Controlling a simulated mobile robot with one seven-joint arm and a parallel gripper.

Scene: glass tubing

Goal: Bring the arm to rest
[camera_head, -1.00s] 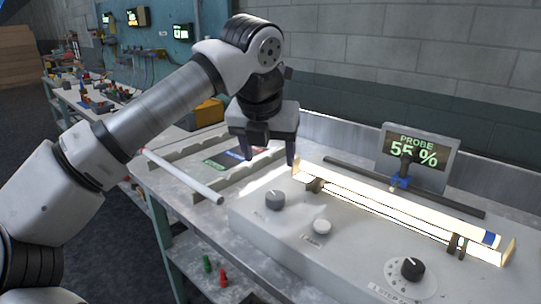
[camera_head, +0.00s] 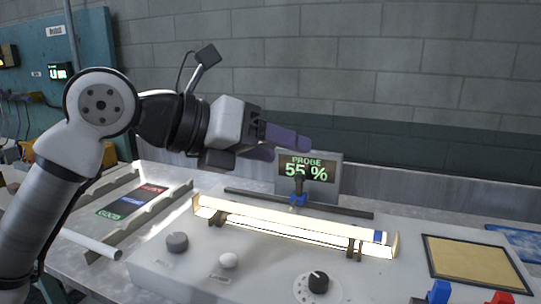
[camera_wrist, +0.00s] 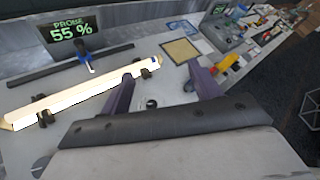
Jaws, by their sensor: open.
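My gripper (camera_head: 275,143) is raised above the back of the bench, with its fingers pointing right, near the probe display (camera_head: 308,169) reading 55 %. In the wrist view my gripper (camera_wrist: 160,92) shows its two fingers spread apart with nothing between them. A brightly glowing tube (camera_head: 290,222) with a blue band at its right end lies on the test fixture (camera_head: 150,272), below my gripper and apart from it. A blue probe clip (camera_head: 298,199) sits on a dark rail behind the tube.
A rack (camera_head: 127,217) with green, blue and red labels stands at left, with a white tube (camera_head: 90,243) along its front. Knobs (camera_head: 177,242) stand on the fixture's front. A tan mat (camera_head: 475,262) lies at right, with blue and red parts (camera_head: 438,292) before it.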

